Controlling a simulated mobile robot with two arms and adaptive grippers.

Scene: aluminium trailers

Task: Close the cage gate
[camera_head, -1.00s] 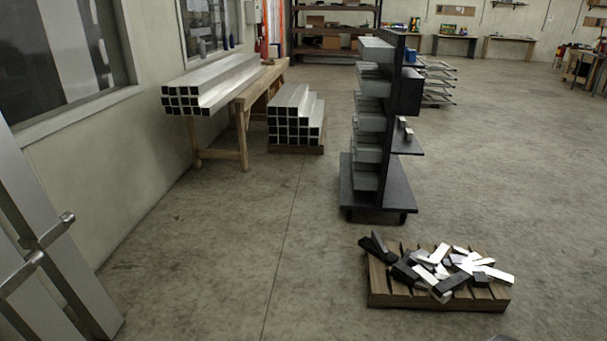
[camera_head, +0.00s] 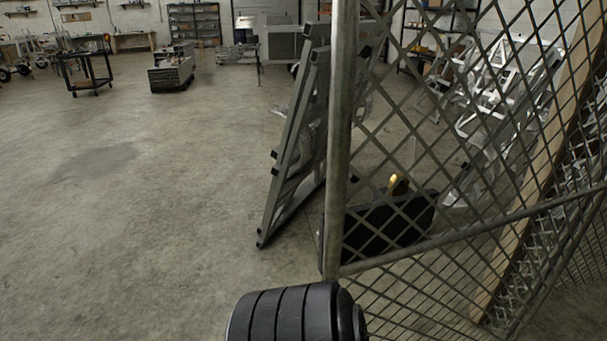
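A wire-mesh cage panel (camera_head: 400,145) with diamond openings fills the right side of the head view. Its upright grey edge post (camera_head: 341,130) stands near the middle, and a slanting rail (camera_head: 470,232) crosses the mesh. More mesh (camera_head: 585,240) continues at the far right. I cannot tell which part is the gate or whether it is latched; no latch or handle is clear. Neither of my grippers can be made out.
Leaning grey metal frames (camera_head: 292,140) stand just left of the post. Behind the mesh are a black box (camera_head: 385,222), a long wooden board (camera_head: 545,150) and white metal frames (camera_head: 505,95). A dark cart (camera_head: 87,68) stands far left. The floor at left is clear.

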